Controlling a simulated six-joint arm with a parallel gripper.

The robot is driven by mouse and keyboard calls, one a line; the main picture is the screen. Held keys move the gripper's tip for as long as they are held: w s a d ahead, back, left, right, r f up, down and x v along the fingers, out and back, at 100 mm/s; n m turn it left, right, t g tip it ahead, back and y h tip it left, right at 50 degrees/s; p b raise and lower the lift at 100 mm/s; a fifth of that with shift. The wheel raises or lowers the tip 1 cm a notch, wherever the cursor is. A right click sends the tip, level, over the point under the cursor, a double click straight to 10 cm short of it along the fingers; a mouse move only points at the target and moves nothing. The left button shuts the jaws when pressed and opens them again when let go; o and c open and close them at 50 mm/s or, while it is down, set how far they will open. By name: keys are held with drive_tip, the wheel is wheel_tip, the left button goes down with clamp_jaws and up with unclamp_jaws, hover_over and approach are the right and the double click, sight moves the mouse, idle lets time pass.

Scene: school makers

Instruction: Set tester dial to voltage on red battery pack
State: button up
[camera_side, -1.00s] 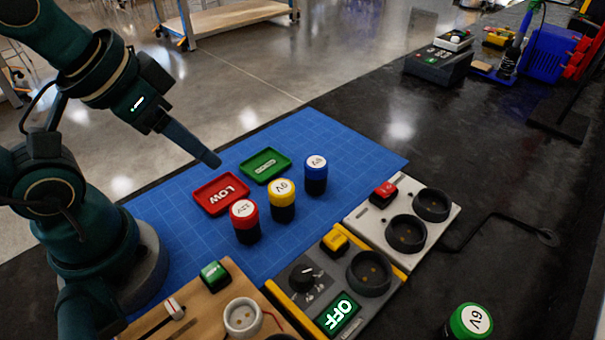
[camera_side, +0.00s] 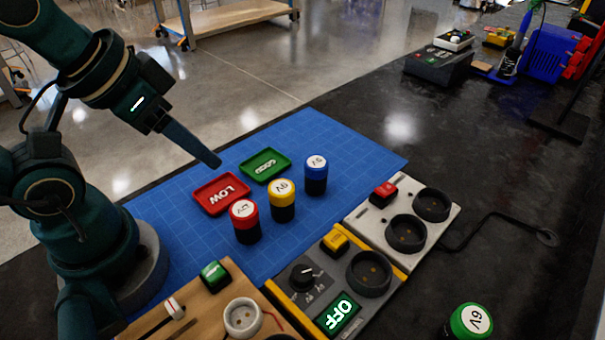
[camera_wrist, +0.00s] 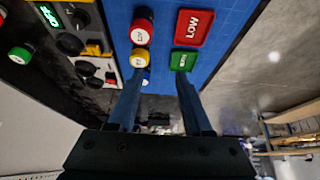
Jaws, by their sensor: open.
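The red battery pack (camera_side: 245,222) stands upright on the blue mat, its white top label reading 12V; it also shows in the wrist view (camera_wrist: 141,30). The tester (camera_side: 345,283) is a grey and yellow box with a black dial (camera_side: 303,276), a round socket (camera_side: 369,273), a yellow button and a green display reading OFF. The dial's pointer setting is too small to read. My gripper (camera_side: 213,161) is above the far part of the mat, away from the tester. In the wrist view my gripper (camera_wrist: 158,75) has its two fingers apart with nothing held.
Yellow (camera_side: 282,200) and blue (camera_side: 316,175) packs stand beside the red one. A red LOW tray (camera_side: 205,207) and a green tray (camera_side: 281,170) lie behind. A white two-socket box (camera_side: 447,222), a wooden board (camera_side: 190,288) and a green pack (camera_side: 470,321) surround the tester.

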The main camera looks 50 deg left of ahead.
drive_tip(key=shift+o, duration=0.3)
drive_tip(key=shift+o, duration=0.8)
drive_tip(key=n+g, duration=0.6)
drive_tip(key=n, duration=0.5)
hover_over(302, 272)
wheel_tip(302, 272, down, 8)
drive_tip(key=shift+f, duration=2.55)
